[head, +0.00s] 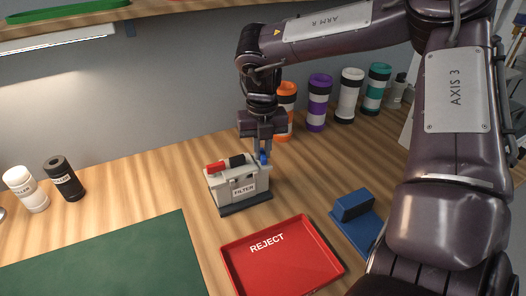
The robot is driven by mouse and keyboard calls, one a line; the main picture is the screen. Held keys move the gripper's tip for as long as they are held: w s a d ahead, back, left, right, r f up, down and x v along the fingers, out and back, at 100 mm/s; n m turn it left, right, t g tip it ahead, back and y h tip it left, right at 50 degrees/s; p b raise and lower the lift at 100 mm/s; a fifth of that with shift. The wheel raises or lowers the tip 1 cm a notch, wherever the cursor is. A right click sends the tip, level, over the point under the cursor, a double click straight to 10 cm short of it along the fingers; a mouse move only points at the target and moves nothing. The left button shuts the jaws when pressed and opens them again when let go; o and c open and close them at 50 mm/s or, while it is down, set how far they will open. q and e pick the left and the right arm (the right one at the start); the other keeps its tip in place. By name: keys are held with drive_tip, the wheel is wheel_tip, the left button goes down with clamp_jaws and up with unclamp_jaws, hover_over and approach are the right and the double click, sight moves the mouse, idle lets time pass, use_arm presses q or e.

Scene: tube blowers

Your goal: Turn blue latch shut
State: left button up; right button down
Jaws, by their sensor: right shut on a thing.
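The blue latch (263,158) is a small blue piece at the right end of the top of a grey box labelled FILTER (230,193). The box stands on a dark base on the wooden table. My right gripper (263,154) points down at the box's right end and is shut on the blue latch, hiding part of it. A red piece (215,167) and a black piece (238,160) sit on the same box top, left of the latch. My left gripper is not in view.
Orange, purple (318,105), white and teal canisters stand behind. White and black bottles (63,180) are at left, near a green mat (120,262).

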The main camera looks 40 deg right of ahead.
drive_tip(key=m+b, duration=0.1)
drive_tip(key=m, duration=0.2)
drive_tip(key=shift+w+a+f+m+b, duration=0.1)
drive_tip(key=shift+w+a+m+b, duration=0.05)
drive_tip(key=shift+m+b, duration=0.25)
drive_tip(key=m+b, duration=0.1)
drive_tip(key=m, duration=0.2)
drive_tip(key=shift+w+m, duration=0.1)
drive_tip(key=shift+m, duration=0.2)
drive_tip(key=m, duration=0.1)
drive_tip(key=m+b, duration=0.1)
drive_tip(key=m, duration=0.1)
drive_tip(key=m+b, duration=0.1)
drive_tip(key=shift+w+a, duration=0.1)
drive_tip(key=shift+w, duration=0.15)
drive_tip(key=shift+w+m+b, duration=0.1)
drive_tip(key=shift+m+b, duration=0.45)
drive_tip(key=shift+m, duration=1.25)
drive_tip(key=c, duration=1.4)
unclamp_jaws()
drive_tip(key=shift+c, duration=0.2)
drive_tip(key=shift+r, duration=0.25)
